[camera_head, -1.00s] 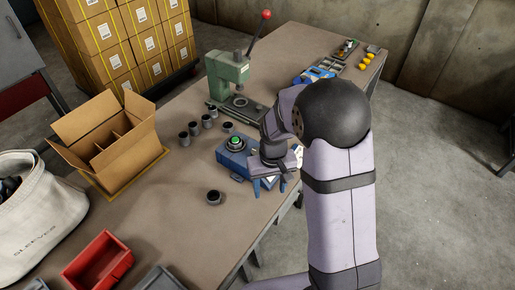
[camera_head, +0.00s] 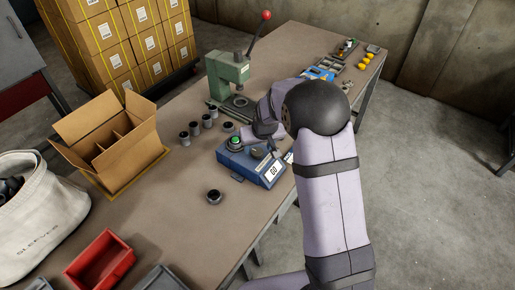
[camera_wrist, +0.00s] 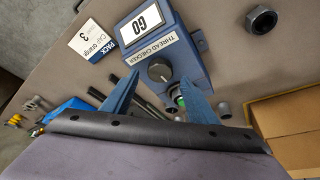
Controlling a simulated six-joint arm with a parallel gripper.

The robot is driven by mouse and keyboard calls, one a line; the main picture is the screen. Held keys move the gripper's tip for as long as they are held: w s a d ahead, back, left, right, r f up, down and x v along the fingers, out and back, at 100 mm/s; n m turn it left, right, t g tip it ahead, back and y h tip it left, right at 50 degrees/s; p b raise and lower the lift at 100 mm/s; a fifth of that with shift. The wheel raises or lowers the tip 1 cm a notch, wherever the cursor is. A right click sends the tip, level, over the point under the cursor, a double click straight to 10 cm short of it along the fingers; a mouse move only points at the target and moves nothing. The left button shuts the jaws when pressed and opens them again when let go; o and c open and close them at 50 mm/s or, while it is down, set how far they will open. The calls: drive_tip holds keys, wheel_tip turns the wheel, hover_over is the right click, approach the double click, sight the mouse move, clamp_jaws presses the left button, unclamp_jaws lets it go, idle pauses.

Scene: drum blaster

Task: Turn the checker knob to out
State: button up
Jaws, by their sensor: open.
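The blue thread checker (camera_head: 238,162) stands near the right edge of the table, with a green dome (camera_head: 235,141) on its left part and a white "GO" label (camera_head: 272,171) on its front. In the wrist view the checker (camera_wrist: 190,62) carries the label "THREAD CHECKER" and a dark grey round knob (camera_wrist: 159,70). My gripper (camera_wrist: 160,88) is open, its two blue fingers apart, with the knob beyond and between the tips in the picture. I see no contact with the knob. In the head view my arm partly hides the checker's right side.
A green press (camera_head: 228,75) with a red-tipped lever stands behind the checker. Several grey cylinders (camera_head: 194,129) stand left of it, and one dark-topped cylinder (camera_head: 214,196) stands in front. An open carton (camera_head: 112,135) and red bin (camera_head: 100,262) are farther left.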

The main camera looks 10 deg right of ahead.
sight(257, 151)
drive_tip(key=shift+p+x, duration=0.35)
drive_tip(key=shift+x, duration=1.3)
drive_tip(key=shift+c, duration=0.5)
drive_tip(key=c, duration=0.9)
